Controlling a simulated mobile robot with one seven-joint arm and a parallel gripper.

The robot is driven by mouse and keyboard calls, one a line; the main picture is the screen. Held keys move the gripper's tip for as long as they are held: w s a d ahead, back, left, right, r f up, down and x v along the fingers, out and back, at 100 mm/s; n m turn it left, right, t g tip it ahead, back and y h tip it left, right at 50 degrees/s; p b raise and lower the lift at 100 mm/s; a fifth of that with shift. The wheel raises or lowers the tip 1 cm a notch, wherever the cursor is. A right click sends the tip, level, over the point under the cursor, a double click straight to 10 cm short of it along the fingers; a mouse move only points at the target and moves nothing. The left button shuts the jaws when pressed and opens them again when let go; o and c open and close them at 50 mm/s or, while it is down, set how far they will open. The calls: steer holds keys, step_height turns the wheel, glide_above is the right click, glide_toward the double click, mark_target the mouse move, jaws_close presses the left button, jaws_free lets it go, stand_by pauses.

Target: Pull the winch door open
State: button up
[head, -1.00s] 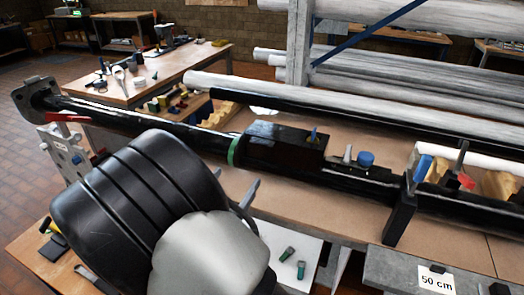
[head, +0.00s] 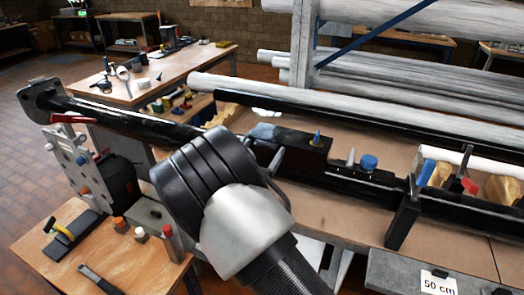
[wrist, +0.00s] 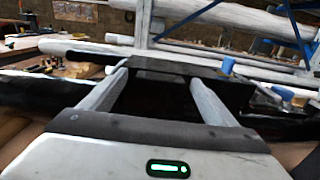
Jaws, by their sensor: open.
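The black mast (head: 352,180) lies along the bench, with a raised glossy black box section (head: 292,143) near its middle. I take this section to be the winch door housing; its door edge and any handle are too dark to make out. My gripper (head: 274,168) is at the near side of this section, partly hidden behind my own wrist. In the wrist view, the two grey fingers (wrist: 160,76) stand apart, with the dark box face (wrist: 155,95) showing between them. Nothing is held, and I cannot tell whether the fingers touch the box.
Pale poles (head: 400,112) lie behind. A wooden side table (head: 130,262) holds tools and bottles. The brown benchtop (head: 345,215) in front is largely clear.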

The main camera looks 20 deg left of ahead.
steer(key=shift+c, duration=0.4)
steer(key=c, duration=1.4)
steer(key=shift+r, duration=0.1)
steer(key=shift+c, duration=0.2)
steer(key=shift+r, duration=0.1)
